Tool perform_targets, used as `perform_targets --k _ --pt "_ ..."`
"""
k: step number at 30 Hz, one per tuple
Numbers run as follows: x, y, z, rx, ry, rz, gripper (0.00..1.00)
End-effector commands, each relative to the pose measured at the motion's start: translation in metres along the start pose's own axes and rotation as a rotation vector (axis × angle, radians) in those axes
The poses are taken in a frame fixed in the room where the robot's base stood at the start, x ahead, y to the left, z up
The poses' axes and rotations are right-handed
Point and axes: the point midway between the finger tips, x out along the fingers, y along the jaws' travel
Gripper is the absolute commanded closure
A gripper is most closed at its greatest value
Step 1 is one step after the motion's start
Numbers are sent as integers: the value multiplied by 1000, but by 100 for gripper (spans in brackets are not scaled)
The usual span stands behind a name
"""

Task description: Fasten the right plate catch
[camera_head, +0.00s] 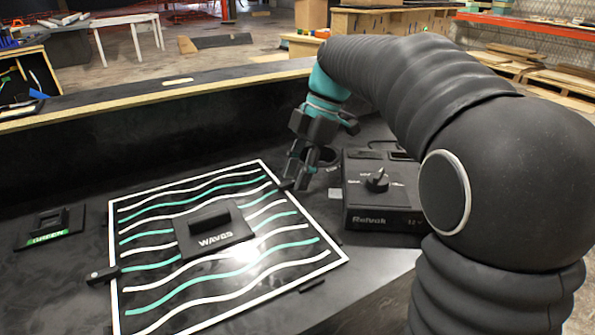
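The black plate (215,205) with white and teal waves lies on the dark console top, with a raised block (213,231) marked "WAVES" at its middle. The right plate catch (287,184) is a small dark piece at the plate's right edge, partly hard to make out beside my fingers. The left catch (101,276) is a dark bar at the plate's left edge, with its inner end by the border. My gripper (299,180) points down at the right catch, with its fingertips close to it. Contact and the finger gap are unclear.
A black box (382,220) marked "Retvak" with a knob stands just right of my gripper. A small block (50,228) labelled "GREEN" sits at the left. A raised wooden-edged ledge (170,95) runs behind the console. My arm covers the right side.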

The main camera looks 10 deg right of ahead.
Motion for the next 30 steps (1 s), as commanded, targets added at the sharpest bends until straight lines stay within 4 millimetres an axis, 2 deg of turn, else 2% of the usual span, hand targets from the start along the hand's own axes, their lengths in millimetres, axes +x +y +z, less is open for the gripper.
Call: perform_targets --k 8,11,21,30 --pt "-7 0 0 1 0 0 61" --pt "-20 1 0 0 0 2 61" --pt "-86 1 1 0 -1 3 61" --pt "-116 0 0 1 -1 1 61"
